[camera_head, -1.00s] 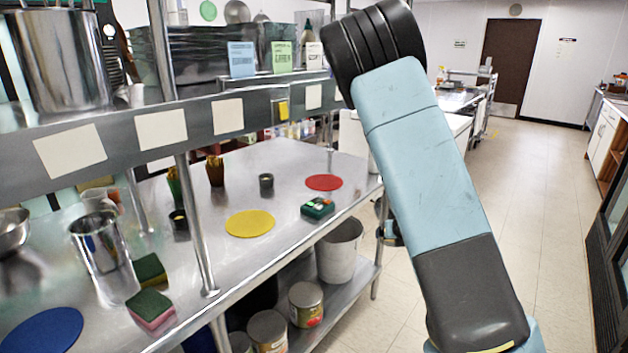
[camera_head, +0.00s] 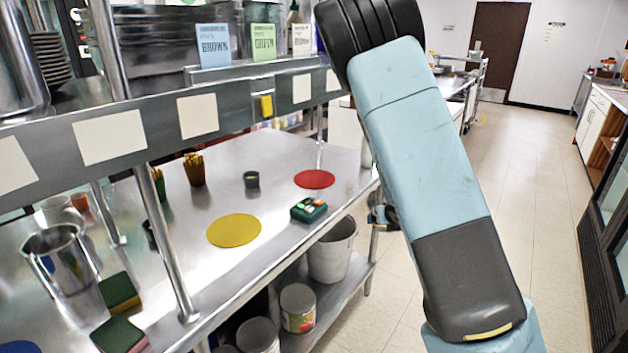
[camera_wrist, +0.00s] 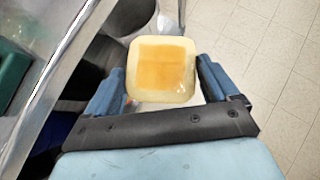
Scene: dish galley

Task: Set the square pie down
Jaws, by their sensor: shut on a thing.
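The square pie (camera_wrist: 160,68) shows in the wrist view, pale at its rounded edges with an orange-brown square top. My gripper (camera_wrist: 160,84) is shut on it, with a blue finger at its left and right sides. The pie is held in the air beside the table edge, with the tiled floor below.
The steel table (camera_head: 282,212) holds a yellow disc (camera_head: 234,230), a red disc (camera_head: 314,179), a dark green box (camera_head: 309,210), a small dark cup (camera_head: 251,180) and sponges (camera_head: 118,292). A shelf post (camera_head: 165,245) rises at the front edge. A bucket (camera_head: 331,252) and cans stand below.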

